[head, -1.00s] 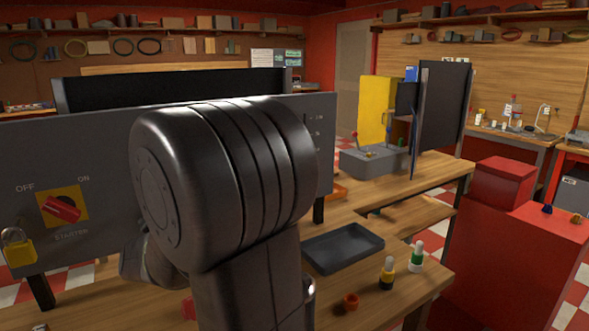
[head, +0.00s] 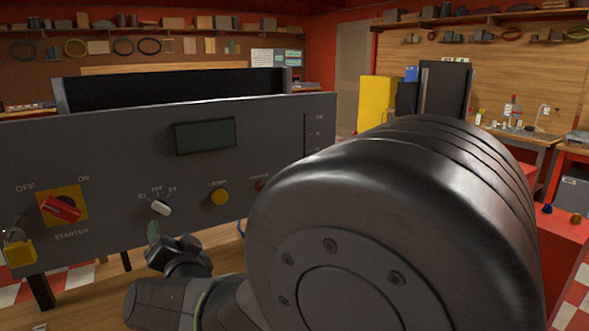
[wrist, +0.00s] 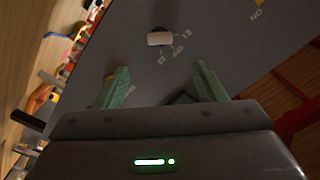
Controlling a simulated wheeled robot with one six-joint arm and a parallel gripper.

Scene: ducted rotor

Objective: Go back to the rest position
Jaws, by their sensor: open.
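My gripper shows in the wrist view (wrist: 162,84) with its two green fingers spread apart and nothing between them. In the head view my gripper (head: 155,236) is small and partly hidden, in front of the lower part of the grey control panel (head: 100,150). A pale selector knob (head: 160,208) sits on the panel just above it; the knob also shows beyond the fingertips in the wrist view (wrist: 160,38), apart from them. My large dark arm joint fills the lower right of the head view and hides much of the bench there.
The panel carries a red starter switch (head: 61,208), a yellow padlock (head: 19,250), a dark display (head: 205,136) and a yellow button (head: 219,197). A yellow cabinet (head: 378,104) and a dark upright panel (head: 444,90) stand behind my arm. Wooden bench shows below the panel.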

